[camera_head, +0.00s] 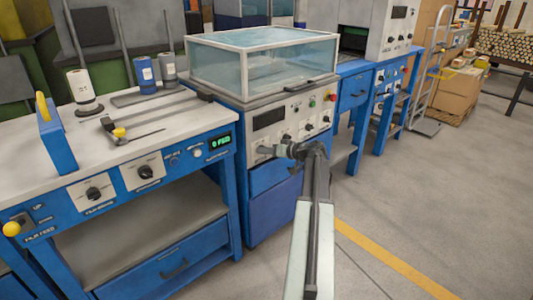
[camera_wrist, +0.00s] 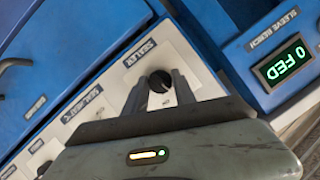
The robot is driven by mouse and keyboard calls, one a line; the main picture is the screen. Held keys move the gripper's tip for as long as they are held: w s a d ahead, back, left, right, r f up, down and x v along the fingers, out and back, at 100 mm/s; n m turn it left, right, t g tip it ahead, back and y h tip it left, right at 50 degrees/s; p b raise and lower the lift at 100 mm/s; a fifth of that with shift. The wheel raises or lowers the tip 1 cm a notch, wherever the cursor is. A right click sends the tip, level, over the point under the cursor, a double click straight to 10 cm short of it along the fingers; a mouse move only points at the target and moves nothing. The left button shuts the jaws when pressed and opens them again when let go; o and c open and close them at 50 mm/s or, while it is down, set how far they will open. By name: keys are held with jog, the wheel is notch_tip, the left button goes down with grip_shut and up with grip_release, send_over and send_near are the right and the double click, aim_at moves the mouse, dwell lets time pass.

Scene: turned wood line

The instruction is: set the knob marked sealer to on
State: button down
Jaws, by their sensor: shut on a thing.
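The knob marked sealer (camera_wrist: 160,82) is black and round, on a pale panel under its "SEALER" label (camera_wrist: 140,54) in the wrist view. My gripper (camera_wrist: 162,88) has its two fingers on either side of this knob, shut on it. The knob's pointer and any on or off marks cannot be made out. In the head view my gripper (camera_head: 266,150) is at the left part of the front panel of the blue machine with the clear hood (camera_head: 263,60).
More knobs (camera_head: 309,127) and a red button (camera_head: 333,97) sit to the right on the same panel. A blue bench (camera_head: 150,225) with its own knobs and a green "0 FED" display (camera_head: 220,142) stands close on the left. Open floor (camera_head: 440,190) lies to the right.

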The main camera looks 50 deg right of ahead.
jog(key=shift+d+f+m+t+y+b, duration=0.15)
jog(key=shift+m+t+y+b, duration=0.25)
jog(key=shift+m+y+b, duration=0.7)
jog(key=shift+f+m+t+y+b, duration=0.1)
jog(key=shift+m+t+y+b, duration=0.4)
jog(key=shift+m+b, duration=1.1)
jog(key=shift+m, duration=0.5)
jog(key=c, duration=1)
grip_release()
jog(key=shift+r, duration=0.1)
jog(key=p+v, duration=0.1)
jog(key=v, duration=0.7)
jog(key=shift+w, duration=0.1)
